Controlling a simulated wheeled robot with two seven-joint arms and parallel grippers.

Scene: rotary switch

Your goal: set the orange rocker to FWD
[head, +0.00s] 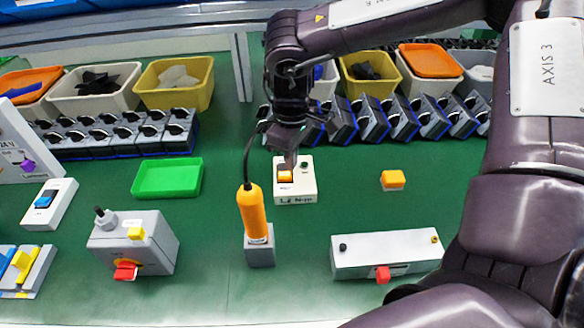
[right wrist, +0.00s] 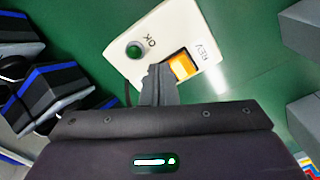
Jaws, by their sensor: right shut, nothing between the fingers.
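The orange rocker (head: 285,175) sits in a white switch box (head: 303,185) at the middle of the green table. In the right wrist view the rocker (right wrist: 183,66) lies between a REV label (right wrist: 205,50) and my fingers. The box also carries a round green lamp or button (right wrist: 134,49) marked OK. My right gripper (head: 289,160) is shut and empty, pointing down at the rocker's far edge. Its fingertips (right wrist: 160,72) overlap that edge; I cannot tell whether they touch. The FWD label does not show. Which way the rocker tilts is unclear. My left gripper is not in view.
An orange-handled tool (head: 253,215) with a cable stands upright in a grey holder close in front of the box. A green tray (head: 167,178) lies left, an orange block (head: 393,180) right. Rows of grey modules (head: 345,122) stand behind. A grey box (head: 390,254) lies front right.

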